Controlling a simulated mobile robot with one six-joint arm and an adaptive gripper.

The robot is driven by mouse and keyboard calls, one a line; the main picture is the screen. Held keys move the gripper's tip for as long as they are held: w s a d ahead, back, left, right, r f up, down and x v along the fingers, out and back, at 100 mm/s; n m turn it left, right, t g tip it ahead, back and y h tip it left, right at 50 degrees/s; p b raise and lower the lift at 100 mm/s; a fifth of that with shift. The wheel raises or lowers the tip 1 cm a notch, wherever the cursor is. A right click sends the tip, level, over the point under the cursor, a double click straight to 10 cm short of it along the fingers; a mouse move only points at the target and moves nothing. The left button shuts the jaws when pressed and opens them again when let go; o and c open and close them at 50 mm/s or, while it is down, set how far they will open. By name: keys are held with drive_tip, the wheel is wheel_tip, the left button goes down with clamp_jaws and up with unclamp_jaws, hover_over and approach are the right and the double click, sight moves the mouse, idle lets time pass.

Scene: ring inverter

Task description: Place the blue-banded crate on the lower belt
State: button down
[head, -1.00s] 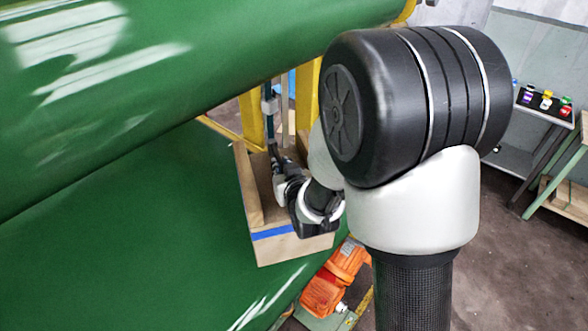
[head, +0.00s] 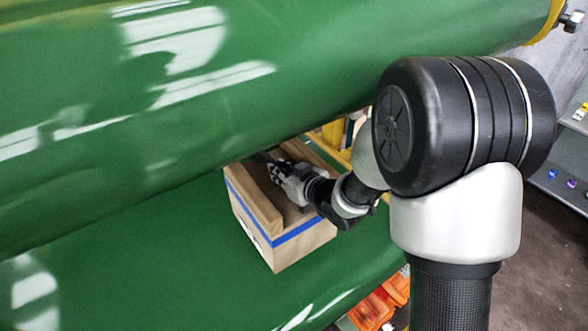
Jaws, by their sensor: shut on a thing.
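The blue-banded crate (head: 302,248) is an open wooden box with a blue stripe around its upper walls. It is over the green lower belt (head: 120,290), beneath the upper belt; I cannot tell whether its base touches the belt. My gripper (head: 275,171) reaches into the top of the crate from the right and is shut on it. The fingertips are partly hidden by the crate's wall and the shade of the upper belt.
The green upper belt (head: 180,120) slopes close above the crate and my gripper. A yellow frame post (head: 333,133) stands behind. An orange motor (head: 372,308) sits below the lower belt's right edge. Lower belt surface left of the crate is clear.

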sight(308, 208)
drive_tip(key=shift+w+f+b, duration=0.1)
drive_tip(key=shift+f+b, duration=2.3)
drive_tip(key=shift+f, duration=0.8)
drive_tip(key=shift+f+b, duration=0.5)
drive_tip(key=c, duration=1.5)
unclamp_jaws()
drive_tip(key=shift+f, duration=0.1)
drive_tip(key=shift+s+f, duration=0.2)
drive_tip(key=v, duration=1.2)
drive_tip(key=shift+w+r, duration=0.1)
drive_tip(key=shift+r, duration=0.05)
